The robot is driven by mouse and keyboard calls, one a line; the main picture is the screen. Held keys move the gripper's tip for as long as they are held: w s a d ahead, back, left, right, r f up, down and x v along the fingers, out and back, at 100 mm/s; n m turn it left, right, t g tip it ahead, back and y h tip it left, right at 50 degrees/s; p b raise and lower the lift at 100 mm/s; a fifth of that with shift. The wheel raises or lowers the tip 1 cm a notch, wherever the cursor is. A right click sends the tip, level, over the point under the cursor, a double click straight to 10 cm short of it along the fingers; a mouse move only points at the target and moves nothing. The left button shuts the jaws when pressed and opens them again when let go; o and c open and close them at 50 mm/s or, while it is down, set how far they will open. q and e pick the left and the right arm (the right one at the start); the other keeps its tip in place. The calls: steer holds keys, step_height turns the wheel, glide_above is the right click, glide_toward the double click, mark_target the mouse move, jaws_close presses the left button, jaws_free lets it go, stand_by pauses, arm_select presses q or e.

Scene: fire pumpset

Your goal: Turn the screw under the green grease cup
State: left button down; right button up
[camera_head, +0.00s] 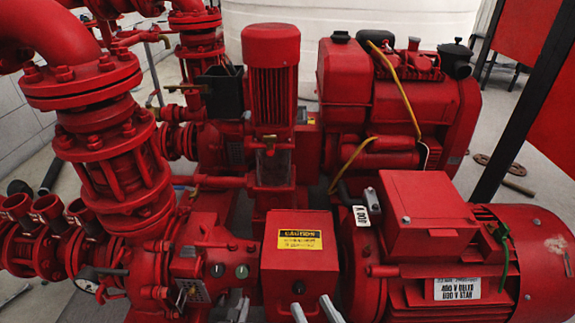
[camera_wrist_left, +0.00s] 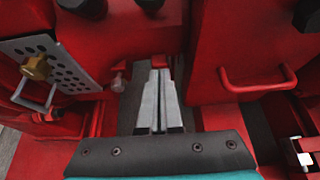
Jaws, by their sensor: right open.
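The green grease cup (camera_head: 241,271) is a small dark green knob on the front of the red pump block, right of a greyer cup (camera_head: 217,270). In the left wrist view the dark cup (camera_wrist_left: 150,3) shows at the top edge. A small red screw (camera_wrist_left: 160,60) sits below it. My left gripper (camera_wrist_left: 160,72) has its grey fingers close together with their tips at this screw; they look shut on it, though the contact is mostly hidden. In the head view my left gripper (camera_head: 240,307) shows faintly at the bottom. My right gripper (camera_head: 314,305) is open and empty before the caution box.
The red caution box (camera_head: 300,258) stands right of the cups. A perforated plate (camera_wrist_left: 40,65) with a brass knob and a red handle (camera_wrist_left: 258,82) flank the left gripper. The red motor (camera_head: 440,250) fills the right. Free room between parts is narrow.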

stand_by(0.4)
arm_select(q)
steer(key=s+p, duration=0.1)
steer(key=s, duration=0.5)
steer(key=shift+r, duration=0.35)
steer(key=w+b, duration=0.1)
steer(key=w, duration=0.5)
stand_by(0.8)
steer(key=shift+a, duration=0.1)
